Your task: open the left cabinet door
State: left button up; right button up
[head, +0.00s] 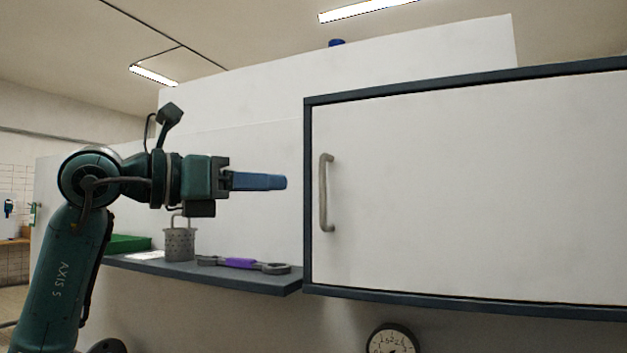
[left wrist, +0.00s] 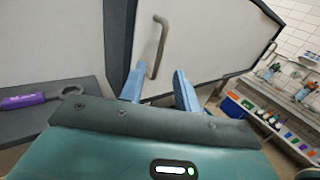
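The white cabinet door (head: 470,190) is shut flush in its dark blue-grey frame. Its upright metal bar handle (head: 326,192) is near the door's left edge. My left gripper (head: 285,182) points right, with its blue fingertips a little left of the handle in the head view and not touching it. In the left wrist view, the two blue fingers (left wrist: 160,90) are spread apart with nothing between them. The handle (left wrist: 159,46) shows ahead of the gap between them, and the door (left wrist: 205,45) lies behind it. My right gripper is not in view.
A grey shelf (head: 215,274) left of the cabinet holds a perforated metal basket (head: 179,243), a purple-gripped wrench (head: 241,264) and a green box (head: 126,243). A round gauge (head: 392,341) is below the cabinet. The space before the door looks clear.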

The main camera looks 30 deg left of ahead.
aim_at(313, 185)
pick_arm(q)
jog(key=p+x, duration=0.2)
jog(key=x, duration=0.6)
jog(key=shift+w+d, duration=0.25)
grip_shut()
